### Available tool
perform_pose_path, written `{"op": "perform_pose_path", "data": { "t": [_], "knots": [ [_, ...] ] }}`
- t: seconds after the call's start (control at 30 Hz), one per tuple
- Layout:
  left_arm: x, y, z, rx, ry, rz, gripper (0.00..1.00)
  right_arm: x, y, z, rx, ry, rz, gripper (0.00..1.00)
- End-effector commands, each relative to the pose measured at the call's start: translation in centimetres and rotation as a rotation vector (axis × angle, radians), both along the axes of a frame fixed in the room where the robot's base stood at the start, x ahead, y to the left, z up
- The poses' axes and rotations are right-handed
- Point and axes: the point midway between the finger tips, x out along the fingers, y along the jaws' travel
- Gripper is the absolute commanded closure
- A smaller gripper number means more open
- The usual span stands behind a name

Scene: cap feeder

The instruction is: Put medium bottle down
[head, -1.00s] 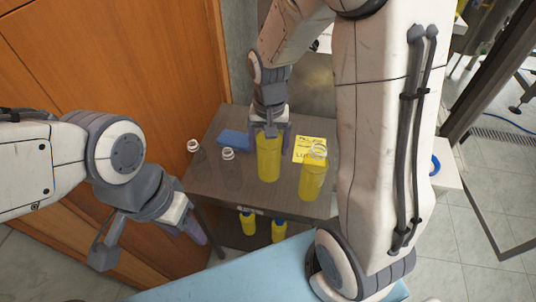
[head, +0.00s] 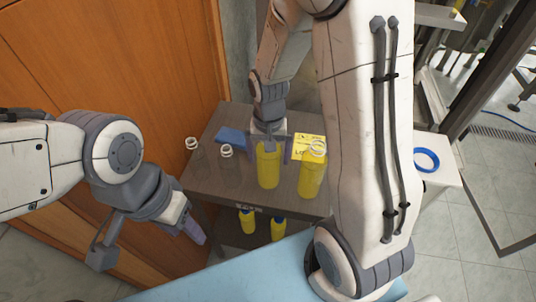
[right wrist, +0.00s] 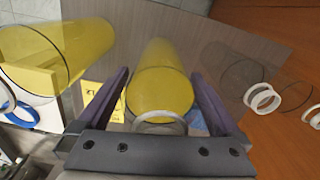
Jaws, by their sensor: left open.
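A yellow-filled bottle (head: 268,168) with a pale neck ring stands upright on the dark table (head: 222,190); I take it for the medium bottle. It also shows in the right wrist view (right wrist: 162,80). My right gripper (head: 270,152) is over its top, with one finger on each side. In the right wrist view the fingers (right wrist: 161,75) are open, with narrow gaps beside the bottle. Its neck is partly hidden by the gripper in the head view. My left gripper (head: 150,248) is open and empty at the lower left, away from the table.
Another yellow bottle (head: 312,175) stands close on the right, by a yellow sheet (head: 302,142). Small yellow bottles (head: 247,222) sit on the lower shelf.

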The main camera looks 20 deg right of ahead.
Motion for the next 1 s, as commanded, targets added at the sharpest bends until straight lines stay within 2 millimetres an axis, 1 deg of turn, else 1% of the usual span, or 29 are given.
{"op": "perform_pose_path", "data": {
  "t": [0.13,0.27,0.37,0.6,0.7,0.8,0.9,0.97,1.0],
  "knots": [
    [0.0,0.0,0.1,0.0,0.0,0.0,0.5,0.0,0.0,0.2,0.0,0.0,0.0,0.0],
    [0.0,0.0,0.3,0.0,0.0,0.0,0.5,0.1,0.0,1.3,0.0,-0.004,0.0,0.0],
    [0.0,0.0,0.6,0.0,0.0,0.0,0.5,0.2,0.0,3.1,0.0,-0.007,0.0,0.0],
    [0.0,0.0,1.1,0.0,0.0,0.0,0.5,0.2,0.0,8.4,0.0,-0.008,0.0,0.0],
    [0.0,0.0,1.3,0.0,0.0,0.0,0.5,0.1,0.0,10.1,0.001,-0.006,0.0,0.0],
    [0.0,0.0,1.3,0.0,0.0,0.0,0.5,0.1,0.0,11.4,0.001,-0.004,0.0,0.0],
    [0.0,0.0,1.4,0.0,0.0,0.0,0.5,0.0,0.1,12.1,0.0,-0.001,0.006,0.0],
    [0.0,0.0,1.4,0.0,0.0,0.0,0.5,-0.5,1.0,12.5,0.002,-0.004,0.042,0.0],
    [0.0,0.0,1.4,0.0,0.0,0.0,0.5,-1.1,1.9,12.7,0.006,-0.006,0.089,0.0]
  ]
}}
